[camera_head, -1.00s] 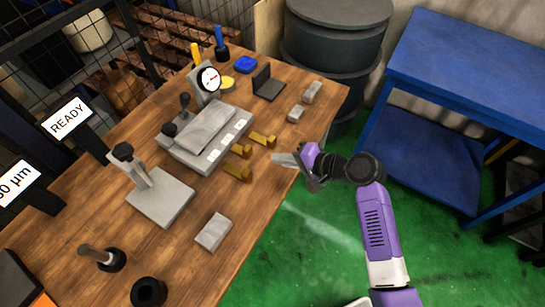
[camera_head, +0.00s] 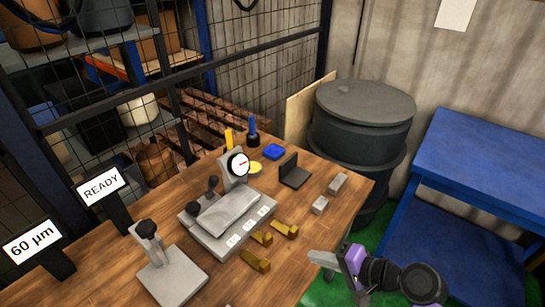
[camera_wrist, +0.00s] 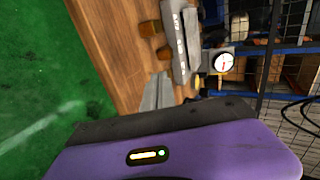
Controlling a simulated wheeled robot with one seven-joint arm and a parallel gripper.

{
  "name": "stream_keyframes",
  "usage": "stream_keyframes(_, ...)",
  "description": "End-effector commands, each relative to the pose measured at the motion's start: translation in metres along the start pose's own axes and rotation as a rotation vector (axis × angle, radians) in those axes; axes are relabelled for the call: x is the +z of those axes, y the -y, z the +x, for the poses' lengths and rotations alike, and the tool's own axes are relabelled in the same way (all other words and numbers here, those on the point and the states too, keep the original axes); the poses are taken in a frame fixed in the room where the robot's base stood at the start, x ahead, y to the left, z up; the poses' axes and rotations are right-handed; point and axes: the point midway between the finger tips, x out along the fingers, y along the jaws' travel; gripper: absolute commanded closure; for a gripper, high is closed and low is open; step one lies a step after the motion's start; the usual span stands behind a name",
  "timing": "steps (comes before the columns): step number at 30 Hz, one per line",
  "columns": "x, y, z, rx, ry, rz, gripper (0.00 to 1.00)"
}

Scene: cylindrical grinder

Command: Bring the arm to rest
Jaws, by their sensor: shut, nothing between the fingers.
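My gripper (camera_head: 335,262) is at the right front edge of the wooden bench in the head view, shut with nothing in it. My purple and black wrist is beside it, over the green floor. In the wrist view the purple wrist housing fills the lower part, and the grey fingers (camera_wrist: 158,92) show just past it, with the bench edge behind. The rest of my arm is below the head view.
The wooden bench (camera_head: 325,225) carries a grey fixture (camera_head: 230,228), a dial gauge (camera_head: 238,164), several brass pieces (camera_head: 255,261), grey blocks (camera_head: 337,183) and a stand (camera_head: 172,275). A dark drum (camera_head: 362,130) stands behind the bench, and a blue table (camera_head: 490,165) is at right.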

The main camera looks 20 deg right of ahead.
Motion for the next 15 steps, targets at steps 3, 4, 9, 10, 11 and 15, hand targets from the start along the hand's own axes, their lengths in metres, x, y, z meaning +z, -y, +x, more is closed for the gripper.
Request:
stream_keyframes(3, -0.002, 0.001, 0.0, -0.005, -0.008, -0.013, 1.0)
stream_keyframes(4, -0.005, 0.003, 0.0, -0.01, -0.021, -0.022, 1.0)
stream_keyframes(9, -0.045, 0.02, -0.009, -0.037, -0.2, -0.138, 1.0)
stream_keyframes(10, -0.053, 0.022, -0.013, -0.038, -0.244, -0.166, 1.0)
stream_keyframes(11, -0.059, 0.022, -0.018, -0.034, -0.289, -0.196, 1.0)
stream_keyframes(15, -0.067, 0.013, -0.042, 0.003, -0.477, -0.345, 1.0)
